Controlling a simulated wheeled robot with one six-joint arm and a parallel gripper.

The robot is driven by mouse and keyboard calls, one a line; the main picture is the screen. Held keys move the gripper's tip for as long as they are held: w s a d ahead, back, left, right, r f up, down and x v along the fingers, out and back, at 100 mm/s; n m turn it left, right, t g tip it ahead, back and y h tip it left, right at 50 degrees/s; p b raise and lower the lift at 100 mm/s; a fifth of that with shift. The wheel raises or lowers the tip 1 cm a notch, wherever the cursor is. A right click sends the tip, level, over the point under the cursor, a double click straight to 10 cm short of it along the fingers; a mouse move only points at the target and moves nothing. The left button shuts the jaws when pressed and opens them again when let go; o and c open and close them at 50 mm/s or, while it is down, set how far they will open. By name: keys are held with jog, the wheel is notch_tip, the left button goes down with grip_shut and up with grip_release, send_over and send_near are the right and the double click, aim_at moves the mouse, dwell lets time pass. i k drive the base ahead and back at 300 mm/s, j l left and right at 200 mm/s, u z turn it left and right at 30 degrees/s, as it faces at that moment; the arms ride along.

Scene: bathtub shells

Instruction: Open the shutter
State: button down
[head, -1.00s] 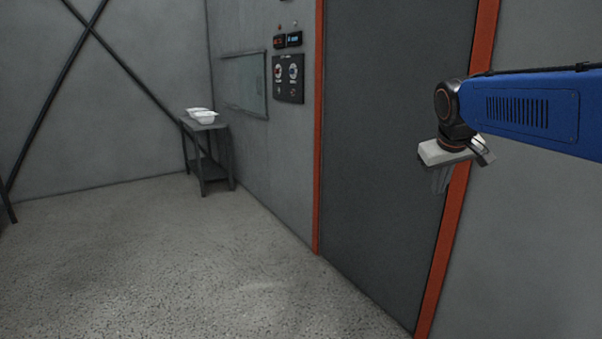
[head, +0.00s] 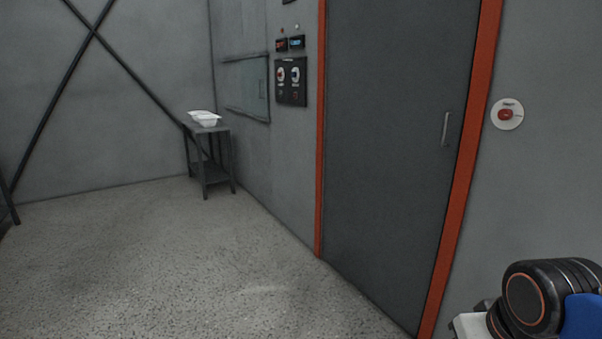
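A pale translucent panel (head: 246,86) with a small handle sits between dark rails on the far grey wall. It looks like a sliding shutter and covers its spot on the wall. A tall dark grey door (head: 385,150) in an orange frame (head: 457,215) stands shut, with a vertical metal handle (head: 445,130) near its right edge. I cannot be sure which of the two is the shutter. My gripper (head: 470,325) is at the bottom right, well away from the panel and the door handle. Only its pale body shows; its fingers are cut off by the frame's lower edge.
A control panel (head: 291,94) with round switches and lit displays (head: 290,44) is left of the door. A red button on a white disc (head: 507,114) is right of it. A small table (head: 223,170) holds white shells (head: 205,119). The floor (head: 200,260) is clear.

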aim_at(254, 70)
jog(key=i+j+u, duration=0.5)
jog(key=i, duration=0.25)
jog(key=i+j+u, duration=0.25)
jog(key=i, duration=0.55)
jog(key=i+l+u, duration=0.1)
jog(key=i+u, duration=0.15)
jog(key=i, duration=2.2)
